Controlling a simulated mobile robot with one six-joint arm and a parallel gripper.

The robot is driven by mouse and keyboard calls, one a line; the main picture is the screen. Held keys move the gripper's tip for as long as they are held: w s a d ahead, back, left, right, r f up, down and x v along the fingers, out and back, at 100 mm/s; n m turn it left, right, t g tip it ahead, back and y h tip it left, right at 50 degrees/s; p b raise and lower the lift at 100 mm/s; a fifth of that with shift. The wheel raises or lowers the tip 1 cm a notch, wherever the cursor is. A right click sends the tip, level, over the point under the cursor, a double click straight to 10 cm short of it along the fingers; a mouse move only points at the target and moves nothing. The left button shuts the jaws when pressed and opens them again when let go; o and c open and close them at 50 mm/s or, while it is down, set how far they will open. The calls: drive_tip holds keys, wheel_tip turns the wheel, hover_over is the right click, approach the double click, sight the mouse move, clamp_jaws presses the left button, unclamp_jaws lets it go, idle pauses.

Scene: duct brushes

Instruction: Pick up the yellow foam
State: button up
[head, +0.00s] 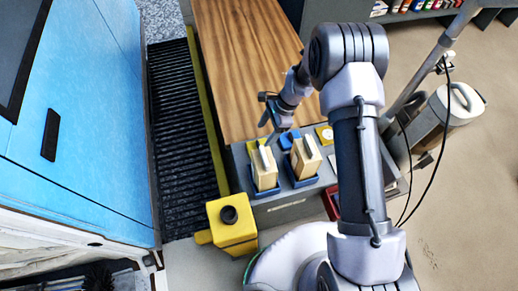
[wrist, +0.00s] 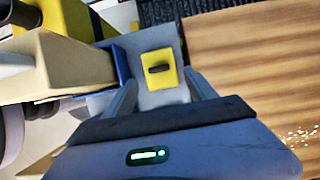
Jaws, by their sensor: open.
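A yellow foam block (wrist: 152,84) with a dark grip on top lies on the grey surface in the wrist view, between and beyond my two fingers. In the head view, the yellow foam (head: 251,148) shows small at the left end of the grey shelf, partly hidden behind a cream block. My gripper (wrist: 160,98) is open and empty, its fingers apart to either side of the foam in the picture. In the head view, my gripper (head: 268,126) hangs above the shelf near the wooden edge. I cannot tell its exact height over the foam.
Two cream blocks (head: 264,168) (head: 305,157) with dark handles stand in blue trays close by. A yellow box (head: 232,226) stands in front. The wooden top (head: 235,60) is clear.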

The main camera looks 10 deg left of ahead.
sight(259, 144)
drive_tip(key=b+x, duration=0.1)
drive_tip(key=x, duration=0.2)
drive_tip(key=b+x, duration=0.1)
drive_tip(key=x, duration=0.3)
drive_tip(key=shift+d+b, duration=0.25)
drive_tip(key=shift+b, duration=0.1)
drive_tip(key=shift+s+r, duration=0.1)
drive_tip(key=shift+r, duration=0.05)
drive_tip(key=shift+c, duration=0.4)
clamp_jaws()
wheel_tip(259, 144, up, 15)
drive_tip(key=p, duration=0.7)
